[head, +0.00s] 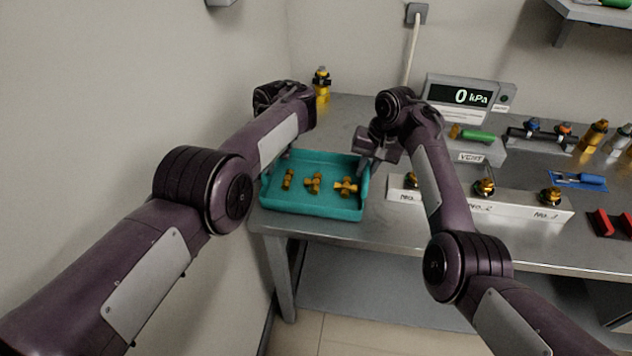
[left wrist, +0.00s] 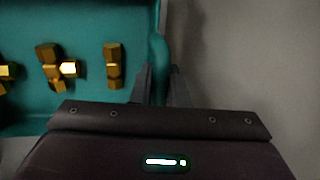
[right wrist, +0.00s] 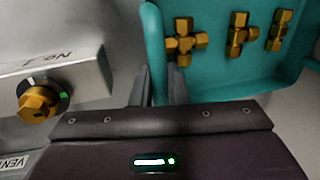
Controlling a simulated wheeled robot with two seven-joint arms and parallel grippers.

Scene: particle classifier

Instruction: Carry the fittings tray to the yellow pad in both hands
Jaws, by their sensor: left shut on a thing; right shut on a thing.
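The teal fittings tray (head: 312,210) is at the left end of the steel bench, near its front corner. Three brass fittings (head: 314,183) lie in it; they also show in the left wrist view (left wrist: 58,68) and the right wrist view (right wrist: 238,36). My left gripper (left wrist: 161,75) is shut on the tray's left wall; in the head view my own arm mostly hides it. My right gripper (right wrist: 158,75) is shut on the tray's right wall (right wrist: 154,40). The tray looks about level; I cannot tell if it touches the bench. No yellow pad shows in any view.
A white valve block (head: 520,210) with brass knobs stands close right of the tray. Behind are a pressure display (head: 468,97) reading 0 kPa and a yellow bottle (head: 321,88). A blue mat (head: 565,180) and red pieces (head: 606,224) lie farther right. The wall is close on the left.

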